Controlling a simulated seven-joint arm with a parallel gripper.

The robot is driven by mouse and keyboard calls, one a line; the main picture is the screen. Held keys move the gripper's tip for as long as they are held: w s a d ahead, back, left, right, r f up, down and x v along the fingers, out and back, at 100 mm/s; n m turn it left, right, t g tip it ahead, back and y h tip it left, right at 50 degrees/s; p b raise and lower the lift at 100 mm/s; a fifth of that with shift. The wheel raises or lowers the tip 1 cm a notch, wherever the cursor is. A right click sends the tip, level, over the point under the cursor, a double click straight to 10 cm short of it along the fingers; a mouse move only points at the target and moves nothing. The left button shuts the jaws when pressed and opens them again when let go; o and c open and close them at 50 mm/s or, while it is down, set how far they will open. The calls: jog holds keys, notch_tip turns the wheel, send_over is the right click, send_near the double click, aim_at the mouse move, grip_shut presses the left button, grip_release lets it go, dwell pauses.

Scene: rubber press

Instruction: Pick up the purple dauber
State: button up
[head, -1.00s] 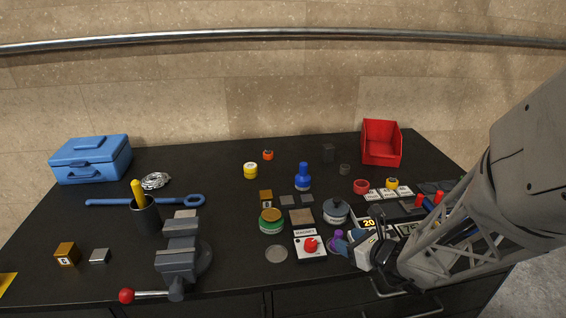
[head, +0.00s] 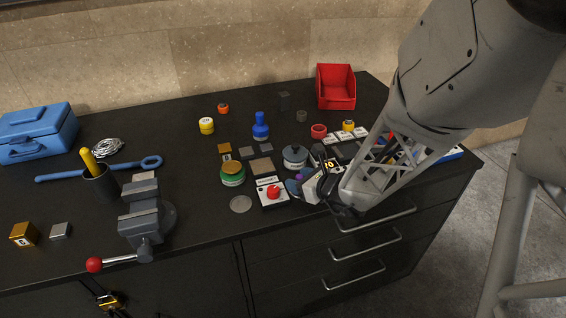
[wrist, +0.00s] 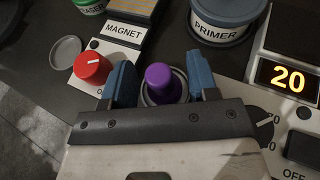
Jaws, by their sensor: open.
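The purple dauber (wrist: 160,82) stands in the wrist view with its rounded purple top between the two blue fingers of my gripper (wrist: 161,80). A grey ring shows around its base. My gripper is open, with a finger on either side of the dauber and a visible gap to the right finger. The dauber's lower part is partly hidden by the gripper body. In the head view my gripper (head: 301,184) is low over the bench, and only a small bit of the purple dauber (head: 299,177) shows.
The magnet unit with its red knob (wrist: 91,67) is close to the left finger. The primer tin (wrist: 226,28) lies just beyond, and a unit with a lit "20" display (wrist: 288,77) is at the right. The red bin (head: 336,88) stands farther back.

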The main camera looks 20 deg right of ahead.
aim_at(300, 177)
jog(key=shift+c, duration=0.2)
jog(key=c, duration=1)
jog(key=shift+o, duration=0.2)
grip_shut()
jog(key=shift+r, duration=5.05)
